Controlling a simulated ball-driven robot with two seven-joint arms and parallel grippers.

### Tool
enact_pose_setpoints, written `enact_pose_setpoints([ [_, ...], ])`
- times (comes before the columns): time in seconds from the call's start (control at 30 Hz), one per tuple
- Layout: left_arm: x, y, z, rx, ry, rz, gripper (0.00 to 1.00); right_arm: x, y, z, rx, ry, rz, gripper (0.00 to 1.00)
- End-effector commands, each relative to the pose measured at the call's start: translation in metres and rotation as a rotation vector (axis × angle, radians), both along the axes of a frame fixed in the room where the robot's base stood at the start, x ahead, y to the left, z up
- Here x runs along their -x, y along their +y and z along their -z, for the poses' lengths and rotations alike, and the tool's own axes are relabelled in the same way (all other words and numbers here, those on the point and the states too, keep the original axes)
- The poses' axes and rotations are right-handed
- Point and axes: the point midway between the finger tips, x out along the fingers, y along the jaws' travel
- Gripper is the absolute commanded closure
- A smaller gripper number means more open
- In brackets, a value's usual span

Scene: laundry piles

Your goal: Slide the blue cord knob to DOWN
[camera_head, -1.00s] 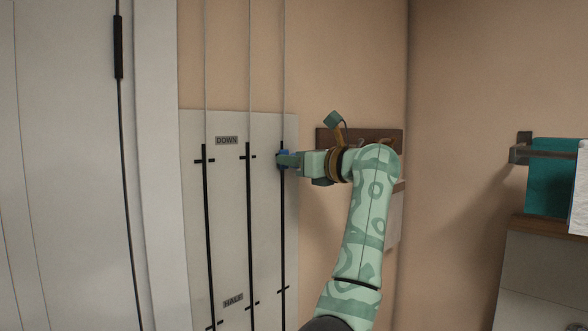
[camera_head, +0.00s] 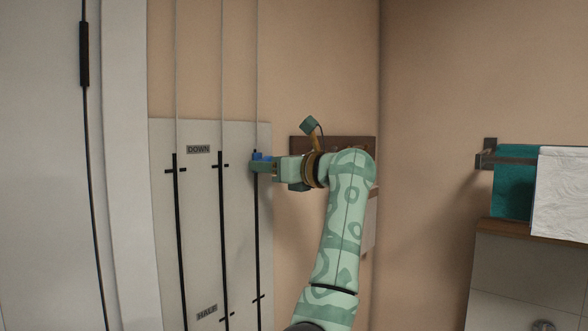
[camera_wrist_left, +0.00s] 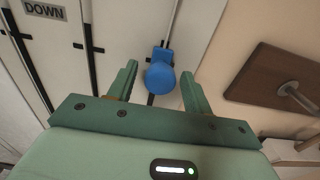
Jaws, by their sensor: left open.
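The blue cord knob (camera_head: 262,156) is near the top of the rightmost black track on the white panel, at about the height of the DOWN label (camera_head: 198,149). In the left wrist view the knob (camera_wrist_left: 160,77) is a round blue cap on a blue block. My left gripper (camera_head: 257,165) is at the knob, and its fingers partly hide it in the head view. In the wrist view the left gripper (camera_wrist_left: 158,84) is open, with one finger on each side of the knob and gaps to both. My right gripper is out of view.
Two more black tracks (camera_head: 222,240) with cords stand to the left, and a HALF label (camera_head: 207,312) is lower down. A brown hook board (camera_head: 355,147) is on the wall just right of the panel. Towels (camera_head: 513,190) hang on a rail at far right.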

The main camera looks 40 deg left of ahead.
Motion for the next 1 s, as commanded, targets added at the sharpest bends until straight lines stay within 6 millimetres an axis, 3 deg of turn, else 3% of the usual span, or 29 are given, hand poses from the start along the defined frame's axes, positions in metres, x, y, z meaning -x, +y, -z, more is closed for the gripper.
enact_pose_setpoints([
  [0.4,0.007,-0.105,0.002,-0.001,0.000,0.005,0.50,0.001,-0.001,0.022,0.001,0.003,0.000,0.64],
  [0.53,0.010,-0.131,0.002,0.000,0.001,0.003,0.50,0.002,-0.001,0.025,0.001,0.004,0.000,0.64],
  [0.7,0.011,-0.151,0.001,-0.001,0.001,0.001,0.50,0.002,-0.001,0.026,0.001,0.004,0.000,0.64],
  [1.0,0.012,-0.155,0.000,-0.001,0.001,0.000,0.50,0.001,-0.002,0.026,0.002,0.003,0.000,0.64],
])
